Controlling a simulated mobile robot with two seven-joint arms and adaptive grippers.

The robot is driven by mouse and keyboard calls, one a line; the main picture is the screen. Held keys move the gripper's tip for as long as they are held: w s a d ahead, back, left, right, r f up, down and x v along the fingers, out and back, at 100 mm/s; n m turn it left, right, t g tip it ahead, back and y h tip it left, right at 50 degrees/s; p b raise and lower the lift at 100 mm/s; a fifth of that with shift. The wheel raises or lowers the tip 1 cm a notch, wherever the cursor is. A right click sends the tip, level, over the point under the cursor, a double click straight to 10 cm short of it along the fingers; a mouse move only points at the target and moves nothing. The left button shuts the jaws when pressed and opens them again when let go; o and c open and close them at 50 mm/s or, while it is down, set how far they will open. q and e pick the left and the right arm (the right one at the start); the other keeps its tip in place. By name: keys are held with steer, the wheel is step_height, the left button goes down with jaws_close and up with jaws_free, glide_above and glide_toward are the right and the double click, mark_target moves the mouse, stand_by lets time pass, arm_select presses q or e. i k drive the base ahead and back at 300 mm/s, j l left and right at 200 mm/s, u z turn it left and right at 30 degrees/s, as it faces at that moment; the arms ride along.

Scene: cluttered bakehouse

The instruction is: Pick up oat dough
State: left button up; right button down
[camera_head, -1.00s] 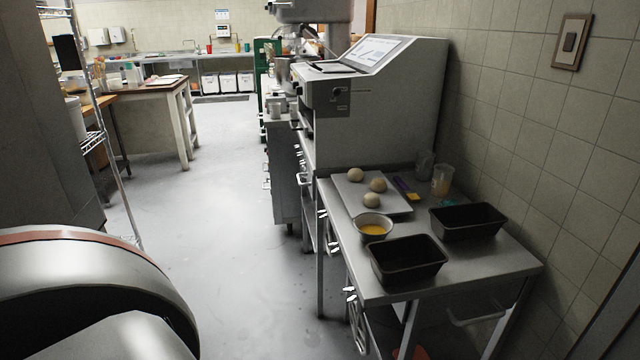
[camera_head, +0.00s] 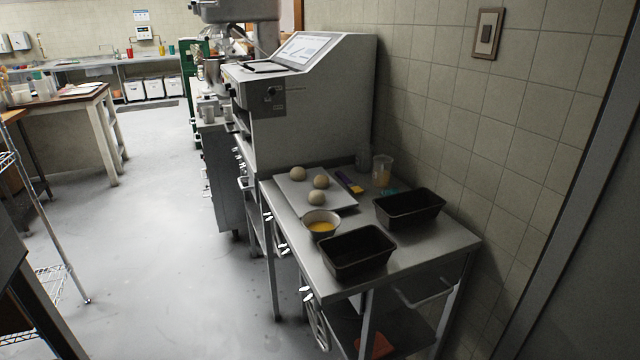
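Three pale round dough balls lie on a light tray (camera_head: 339,199) on the steel table: a back-left dough ball (camera_head: 297,174), a right dough ball (camera_head: 321,182) and a front dough ball (camera_head: 316,198). I cannot tell by looks which one is the oat dough. Neither of my grippers shows in the head view.
A bowl with yellow liquid (camera_head: 321,224) and two dark loaf tins, front (camera_head: 357,252) and back (camera_head: 409,207), stand on the steel table (camera_head: 428,250). A plastic cup (camera_head: 382,170) stands by the wall. A large grey machine (camera_head: 310,105) stands behind. The floor left of the table is clear.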

mark_target(321, 181)
steer(key=j+z, duration=0.1)
steer(key=z, duration=0.75)
steer(key=j+z, duration=0.85)
steer(key=k+j+z, duration=0.15)
steer(key=j, duration=0.35)
steer(key=j+z, duration=0.15)
steer(key=j, duration=0.35)
